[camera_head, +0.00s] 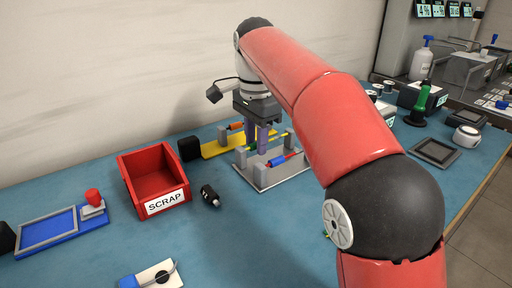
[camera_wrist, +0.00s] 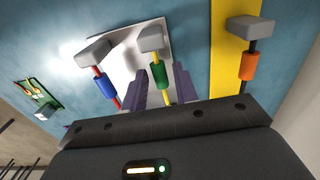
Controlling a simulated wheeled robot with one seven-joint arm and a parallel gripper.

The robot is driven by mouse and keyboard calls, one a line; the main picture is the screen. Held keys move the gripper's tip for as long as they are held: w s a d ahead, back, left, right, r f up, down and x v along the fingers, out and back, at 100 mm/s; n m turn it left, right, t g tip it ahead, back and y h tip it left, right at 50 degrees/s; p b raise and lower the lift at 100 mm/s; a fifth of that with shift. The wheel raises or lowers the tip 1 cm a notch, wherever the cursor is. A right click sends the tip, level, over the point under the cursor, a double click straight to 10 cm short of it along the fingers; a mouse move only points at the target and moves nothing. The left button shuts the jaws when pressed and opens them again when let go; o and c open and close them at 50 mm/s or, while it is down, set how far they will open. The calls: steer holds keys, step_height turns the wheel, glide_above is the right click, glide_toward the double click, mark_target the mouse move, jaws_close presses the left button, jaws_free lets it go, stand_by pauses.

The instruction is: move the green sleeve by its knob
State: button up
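The green sleeve (camera_wrist: 159,73) sits on a rod with a yellow part, running from a grey end block (camera_wrist: 152,40) in the wrist view. In the head view it is mostly hidden behind my gripper (camera_head: 257,140). My gripper's two purple fingers (camera_wrist: 160,92) are spread apart, one on each side of the green sleeve's rod line. I cannot tell whether they touch anything. The knob is not discernible. A blue sleeve (camera_wrist: 105,92) on a red rod lies beside it; it also shows in the head view (camera_head: 277,161).
The light base plate (camera_head: 290,179) carries the blue and green sleeves. A yellow plate (camera_head: 212,150) with an orange sleeve (camera_wrist: 247,66) lies alongside. A red scrap bin (camera_head: 135,182) and a small black cylinder (camera_head: 209,194) stand to the left.

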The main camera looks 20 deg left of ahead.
jaws_close()
steer(key=shift+w+d, duration=0.1)
steer(key=shift+w+d+p, duration=1.05)
steer(key=shift+w+d, duration=0.45)
steer(key=shift+w, duration=0.3)
steer(key=shift+w+d, duration=0.3)
steer(key=shift+w, duration=0.05)
steer(key=shift+o, duration=1.2)
jaws_free()
